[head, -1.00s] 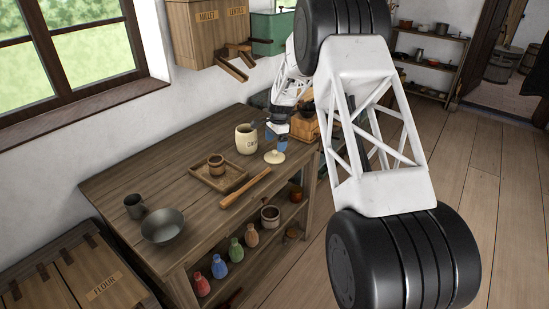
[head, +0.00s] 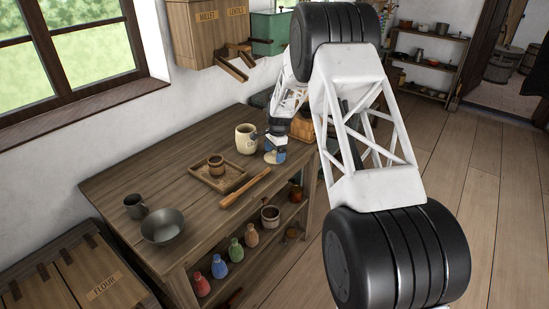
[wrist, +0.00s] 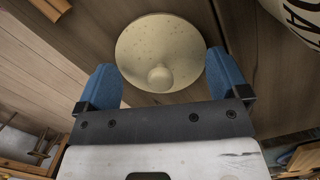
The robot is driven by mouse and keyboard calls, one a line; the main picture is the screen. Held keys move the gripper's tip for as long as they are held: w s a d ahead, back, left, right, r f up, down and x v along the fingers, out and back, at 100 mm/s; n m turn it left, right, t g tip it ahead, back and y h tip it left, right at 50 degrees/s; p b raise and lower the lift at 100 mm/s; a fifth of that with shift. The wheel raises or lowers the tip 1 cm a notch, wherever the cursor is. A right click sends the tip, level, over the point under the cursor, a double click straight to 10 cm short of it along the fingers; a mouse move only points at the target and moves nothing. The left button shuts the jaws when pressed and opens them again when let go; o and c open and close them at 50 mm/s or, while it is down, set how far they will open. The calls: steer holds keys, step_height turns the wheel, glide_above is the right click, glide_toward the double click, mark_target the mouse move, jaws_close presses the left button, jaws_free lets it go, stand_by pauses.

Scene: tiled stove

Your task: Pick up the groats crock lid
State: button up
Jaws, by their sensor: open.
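The groats crock lid is a round cream lid with a knob (wrist: 160,50), lying flat on the wooden table. In the head view it is mostly hidden behind my gripper (head: 275,154). In the wrist view my gripper (wrist: 164,88) is open, with its two blue fingers on either side of the lid's near part. The knob sits between and just ahead of the fingertips, and nothing is held. The cream crock (head: 246,139) with dark lettering stands on the table just left of the gripper, and its side shows at the top right of the wrist view (wrist: 298,18).
A wooden tray (head: 200,176) with a small wooden cup and a rolling pin (head: 245,188) lie left of the gripper. A metal bowl (head: 162,226) and mug (head: 135,206) stand farther left. A wooden box (head: 303,130) stands behind the gripper. The table's right edge is close by.

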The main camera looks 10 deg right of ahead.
stand_by(0.4)
steer(key=c, duration=1.3)
steer(key=shift+s+f, duration=0.1)
steer(key=shift+f, duration=0.1)
jaws_close()
